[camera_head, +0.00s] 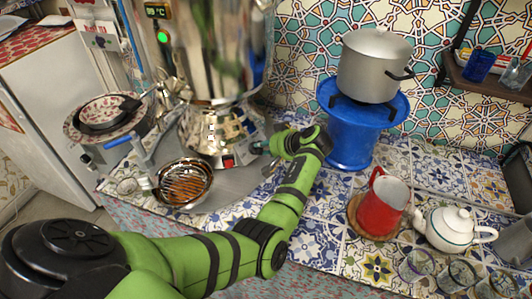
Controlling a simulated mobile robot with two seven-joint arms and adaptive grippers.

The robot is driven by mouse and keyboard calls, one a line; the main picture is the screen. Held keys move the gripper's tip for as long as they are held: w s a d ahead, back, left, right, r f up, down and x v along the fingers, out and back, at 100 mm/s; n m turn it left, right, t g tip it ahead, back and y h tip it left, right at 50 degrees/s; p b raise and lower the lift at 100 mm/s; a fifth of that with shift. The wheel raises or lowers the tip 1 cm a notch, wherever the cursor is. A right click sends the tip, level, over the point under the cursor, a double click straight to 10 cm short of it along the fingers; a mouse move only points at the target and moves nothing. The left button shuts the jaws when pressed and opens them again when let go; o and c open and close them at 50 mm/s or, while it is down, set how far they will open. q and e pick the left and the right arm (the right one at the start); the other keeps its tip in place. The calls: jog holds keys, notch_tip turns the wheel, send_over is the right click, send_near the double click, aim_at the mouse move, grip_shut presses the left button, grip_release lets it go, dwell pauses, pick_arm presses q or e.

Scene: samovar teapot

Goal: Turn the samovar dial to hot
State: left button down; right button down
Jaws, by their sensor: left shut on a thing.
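The shiny metal samovar (221,75) stands on the counter at the upper middle, its top cut off by the frame. A red-lit switch (228,162) shows on the front of its base. My left arm reaches in from the lower left, bends, and brings its left gripper (262,147) to the right side of the samovar's base. The gripper is small and dark here, shut on what appears to be the dial at the base. The dial's face and setting are hidden by the gripper. My right gripper is out of view.
A grey pot (374,66) sits on a blue stand (347,139) at right. A red mug (380,206), a white teapot (449,228) and several glasses stand at front right. A wire strainer bowl (184,184) and stacked plates (133,127) are at left. A temperature display (157,11) has a green light below.

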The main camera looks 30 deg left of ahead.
pick_arm(q)
jog(key=shift+a+n+b, duration=0.1)
jog(key=shift+n+b, duration=0.75)
jog(key=shift+n, duration=0.35)
jog(key=c, duration=1.1)
grip_release()
jog(key=shift+o, duration=0.2)
jog(key=shift+r, duration=0.15)
notch_tip(320, 180, up, 10)
